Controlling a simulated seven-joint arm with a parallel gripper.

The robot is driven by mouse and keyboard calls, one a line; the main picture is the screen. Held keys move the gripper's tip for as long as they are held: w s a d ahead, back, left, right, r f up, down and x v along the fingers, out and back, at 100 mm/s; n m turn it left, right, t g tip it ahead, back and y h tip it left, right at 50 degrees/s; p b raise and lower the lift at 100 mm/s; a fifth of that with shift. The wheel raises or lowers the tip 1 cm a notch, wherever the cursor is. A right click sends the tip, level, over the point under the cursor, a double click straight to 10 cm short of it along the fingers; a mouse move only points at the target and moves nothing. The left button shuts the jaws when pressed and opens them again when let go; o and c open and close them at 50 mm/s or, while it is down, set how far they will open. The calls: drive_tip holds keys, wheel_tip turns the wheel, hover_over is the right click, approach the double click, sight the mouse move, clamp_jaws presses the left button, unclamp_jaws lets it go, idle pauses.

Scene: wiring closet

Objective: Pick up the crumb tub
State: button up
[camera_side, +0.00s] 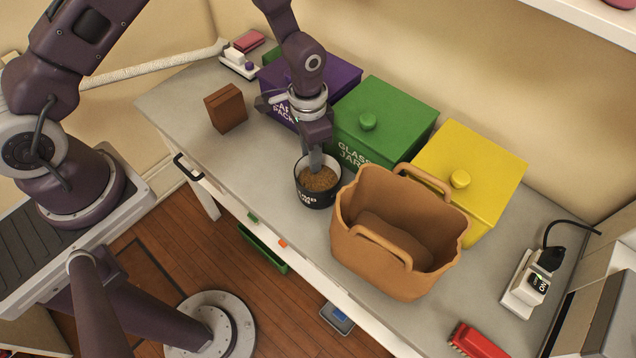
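The crumb tub (318,194) is a small dark round tub with white lettering, a pale inner wall and brown crumbs (318,179) inside. It appears upright on the grey worktop, close to the front edge and left of the tan bag. My gripper (316,162) points down over the tub's far side. A grey finger overlaps the far rim and reaches toward the crumbs. The other finger is hidden, so I cannot tell whether the gripper is open or shut on the rim.
Behind the tub stand a purple bin (340,82), a green bin (392,110) and a yellow bin (485,165). A tan bag (385,270) stands close on the right. A brown block (226,108) stands left. The worktop (250,165) is clear left of the tub.

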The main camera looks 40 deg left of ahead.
sight(314, 176)
wheel_tip(314, 176, down, 5)
drive_tip(key=shift+w+d, duration=0.1)
drive_tip(key=shift+d, duration=0.05)
clamp_jaws()
idle(1.4)
